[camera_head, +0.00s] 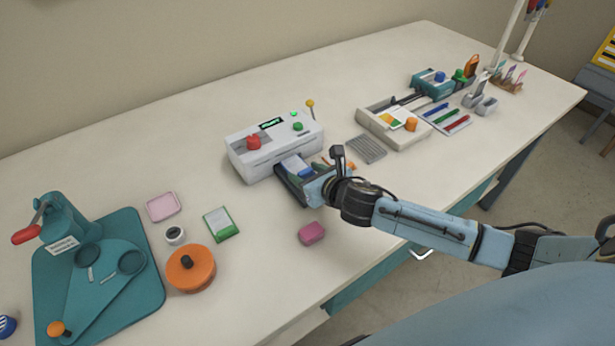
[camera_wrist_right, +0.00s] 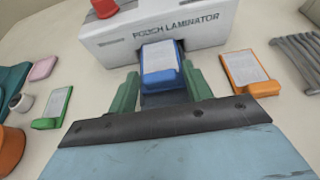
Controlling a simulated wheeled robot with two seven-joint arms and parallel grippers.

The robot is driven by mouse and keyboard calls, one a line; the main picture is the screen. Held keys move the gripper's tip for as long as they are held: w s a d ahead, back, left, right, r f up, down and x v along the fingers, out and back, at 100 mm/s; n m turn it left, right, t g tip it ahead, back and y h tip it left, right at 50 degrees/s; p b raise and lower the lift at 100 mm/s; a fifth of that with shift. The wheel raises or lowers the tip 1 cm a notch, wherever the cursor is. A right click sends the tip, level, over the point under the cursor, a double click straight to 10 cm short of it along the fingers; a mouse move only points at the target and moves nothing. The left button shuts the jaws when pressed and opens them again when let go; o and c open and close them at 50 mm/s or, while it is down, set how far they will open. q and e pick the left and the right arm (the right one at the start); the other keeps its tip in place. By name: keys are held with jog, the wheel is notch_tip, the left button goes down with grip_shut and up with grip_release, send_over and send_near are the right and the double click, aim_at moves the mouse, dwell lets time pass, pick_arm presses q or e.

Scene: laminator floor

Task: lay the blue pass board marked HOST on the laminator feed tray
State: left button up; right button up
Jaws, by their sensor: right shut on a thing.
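The blue pass board (camera_wrist_right: 160,68) has a white label whose lettering I cannot read. It sits between the fingertips of my right gripper (camera_wrist_right: 161,86), which is shut on it. It also shows in the head view (camera_head: 294,166), over the dark feed tray (camera_head: 288,183) at the front of the white pouch laminator (camera_head: 260,160). The board points toward the laminator's slot; I cannot tell whether it touches the tray. The laminator (camera_wrist_right: 150,31) fills the top of the wrist view. The right hand hides part of the tray in the head view. My left gripper is not in view.
A green board (camera_head: 222,224), a pink block (camera_head: 311,233) and an orange round tin (camera_head: 191,268) lie to the left and front. An orange board (camera_wrist_right: 248,68) lies right of the tray. A grey ribbed rack (camera_head: 366,148) and a cream machine (camera_head: 385,127) stand further right.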

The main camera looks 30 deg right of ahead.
jog(key=shift+f, duration=0.25)
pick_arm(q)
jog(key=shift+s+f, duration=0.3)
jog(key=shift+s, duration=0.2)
pick_arm(e)
jog(key=shift+f, duration=0.6)
jog(key=o, duration=1)
jog(key=shift+c, duration=0.2)
jog(key=shift+r, duration=0.1)
jog(key=shift+r, duration=0.3)
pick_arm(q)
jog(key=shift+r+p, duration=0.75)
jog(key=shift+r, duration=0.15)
pick_arm(e)
jog(key=v, duration=1.2)
jog(key=shift+r, duration=0.15)
